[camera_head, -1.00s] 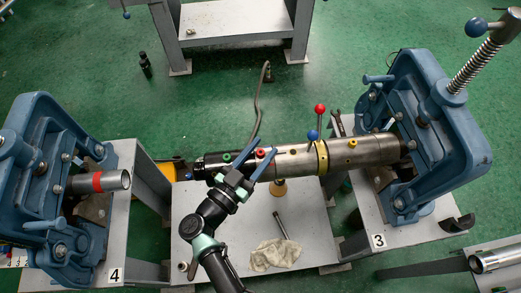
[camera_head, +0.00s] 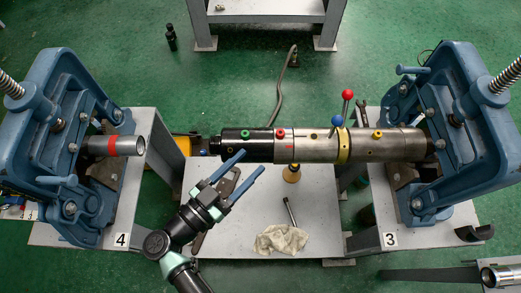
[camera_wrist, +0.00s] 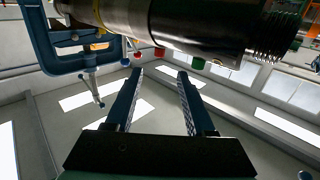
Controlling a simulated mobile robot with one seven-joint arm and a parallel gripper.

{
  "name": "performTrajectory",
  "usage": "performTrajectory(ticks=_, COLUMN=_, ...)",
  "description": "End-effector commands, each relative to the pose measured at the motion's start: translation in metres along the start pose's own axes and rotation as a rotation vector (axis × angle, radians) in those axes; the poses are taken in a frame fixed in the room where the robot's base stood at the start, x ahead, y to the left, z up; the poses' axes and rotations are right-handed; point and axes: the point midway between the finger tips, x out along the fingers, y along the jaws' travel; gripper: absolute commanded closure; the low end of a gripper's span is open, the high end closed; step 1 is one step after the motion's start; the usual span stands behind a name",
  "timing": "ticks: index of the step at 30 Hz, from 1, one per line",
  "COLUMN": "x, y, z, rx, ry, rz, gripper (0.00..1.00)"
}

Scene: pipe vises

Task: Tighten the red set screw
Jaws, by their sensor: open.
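The red set screw (camera_head: 281,132) sits on top of the long pipe assembly (camera_head: 305,150), between a green screw (camera_head: 245,134) and a yellow one (camera_head: 377,134). It also shows in the wrist view (camera_wrist: 160,52), at the pipe's edge above and between my fingers. My gripper (camera_head: 249,162) is open and empty. In the head view it is below and left of the red screw, with its fingers pointing up and right toward the pipe's near side. It appears apart from the screw.
A red-knobbed lever (camera_head: 348,94) and a blue-knobbed lever (camera_head: 337,120) stand up near the yellow collar (camera_head: 343,146). Blue vises stand left (camera_head: 45,130) and right (camera_head: 440,110). A rag (camera_head: 280,240) and a rod lie on the middle table (camera_head: 240,246).

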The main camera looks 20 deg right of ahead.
Motion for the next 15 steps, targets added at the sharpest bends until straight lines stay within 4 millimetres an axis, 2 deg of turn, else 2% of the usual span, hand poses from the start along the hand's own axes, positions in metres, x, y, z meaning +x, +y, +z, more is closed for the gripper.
performTrajectory(ticks=5, x=-0.0131, y=0.0001, z=0.0003, rx=0.0, ry=0.0, rz=0.0, gripper=0.45)
performTrajectory(ticks=15, x=-0.0132, y=-0.0001, z=-0.0002, rx=0.005, ry=-0.001, rz=-0.001, gripper=0.45)
